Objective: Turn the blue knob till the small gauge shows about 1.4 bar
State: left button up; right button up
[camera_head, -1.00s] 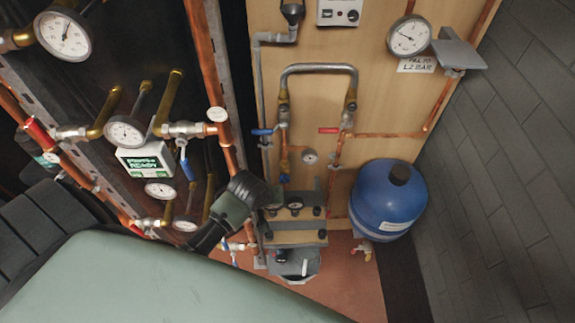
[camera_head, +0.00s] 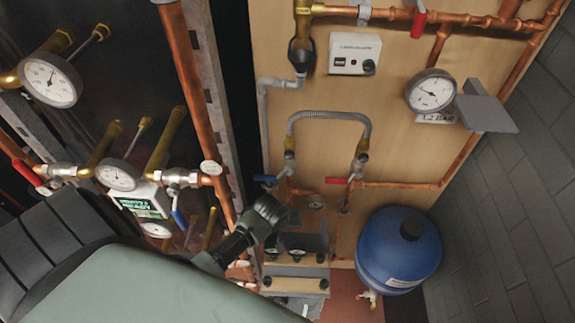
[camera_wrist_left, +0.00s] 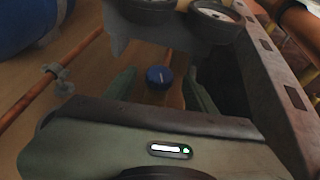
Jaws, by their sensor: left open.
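The blue knob (camera_wrist_left: 158,77) with a pale mark on its face shows in the left wrist view, between the fingers of my left gripper (camera_wrist_left: 160,84). The fingers are open, one on each side, apart from the knob. In the head view my left arm's dark wrist (camera_head: 266,212) reaches in front of the panel, and the knob is hidden behind it. My right gripper is not in view.
A grey bracket with two dials (camera_wrist_left: 215,14) is close to the knob. A blue tank (camera_head: 399,248) stands at the right. A red-handled valve (camera_head: 337,180) and a blue-handled valve (camera_head: 264,179) sit above the wrist. A large gauge (camera_head: 431,91) hangs upper right.

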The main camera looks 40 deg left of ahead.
pick_arm(q)
jog(key=shift+w+f, duration=0.35)
jog(key=shift+f, duration=0.25)
grip_shut()
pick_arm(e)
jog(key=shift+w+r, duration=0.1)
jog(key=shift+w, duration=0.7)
pick_arm(q)
jog(key=shift+r, duration=0.1)
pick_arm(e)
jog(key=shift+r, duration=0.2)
